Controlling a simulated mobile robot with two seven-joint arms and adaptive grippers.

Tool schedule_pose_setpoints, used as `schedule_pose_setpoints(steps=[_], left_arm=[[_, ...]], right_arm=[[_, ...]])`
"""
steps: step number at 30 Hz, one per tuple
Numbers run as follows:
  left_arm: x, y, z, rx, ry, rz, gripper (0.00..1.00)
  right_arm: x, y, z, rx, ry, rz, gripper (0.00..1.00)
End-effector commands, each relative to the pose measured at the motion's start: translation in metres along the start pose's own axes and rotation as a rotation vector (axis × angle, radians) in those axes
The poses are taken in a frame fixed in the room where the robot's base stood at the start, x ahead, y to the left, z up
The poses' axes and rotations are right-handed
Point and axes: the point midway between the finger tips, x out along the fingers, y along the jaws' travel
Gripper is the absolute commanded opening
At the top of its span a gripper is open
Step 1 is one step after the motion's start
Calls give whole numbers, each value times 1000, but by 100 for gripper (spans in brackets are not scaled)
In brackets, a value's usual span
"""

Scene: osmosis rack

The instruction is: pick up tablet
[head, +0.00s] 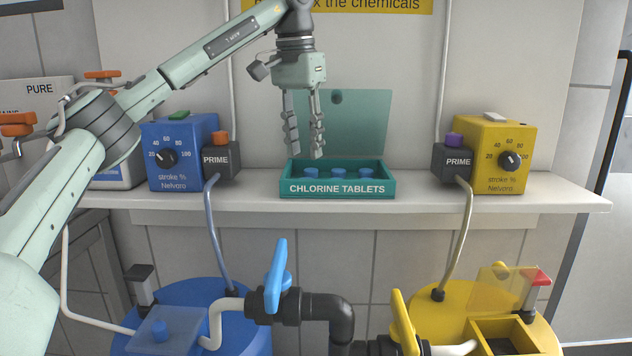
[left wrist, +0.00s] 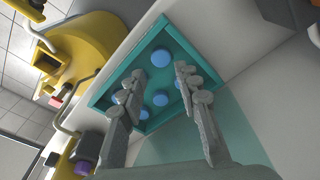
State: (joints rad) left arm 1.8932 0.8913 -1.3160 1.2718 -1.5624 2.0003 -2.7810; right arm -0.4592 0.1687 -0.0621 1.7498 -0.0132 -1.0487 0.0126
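Blue round tablets lie in a teal open box (head: 338,189) labelled CHLORINE TABLETS on the shelf. In the head view the left tablet (head: 311,174), the middle tablet (head: 340,174) and the right tablet (head: 368,174) show above its front wall. The left wrist view shows several tablets, among them one nearest the top (left wrist: 161,58) and one between the fingers (left wrist: 160,98). My left gripper (head: 304,153) points down over the left part of the box, its fingers apart and empty. It also shows in the left wrist view (left wrist: 159,72). My right gripper is not in view.
A blue pump (head: 182,172) stands left of the box and a yellow pump (head: 508,176) right of it, each beside a dark PRIME block. The box's clear teal lid (head: 360,120) stands open behind. Tanks, pipes and valves are below the white shelf (head: 430,200).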

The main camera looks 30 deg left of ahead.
Motion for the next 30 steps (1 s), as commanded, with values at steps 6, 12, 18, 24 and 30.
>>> schedule_pose_setpoints(steps=[6,12,18,24,30], left_arm=[[20,-1,0,-1,0,-1,33],[50,-2,0,0,-1,0,33],[61,-2,0,-1,2,1,33],[61,-2,-1,-1,1,0,28],[61,-2,-1,-1,2,0,10]], right_arm=[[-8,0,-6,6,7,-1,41],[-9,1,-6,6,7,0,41],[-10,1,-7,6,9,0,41],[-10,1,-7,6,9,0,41],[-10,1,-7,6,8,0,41]])
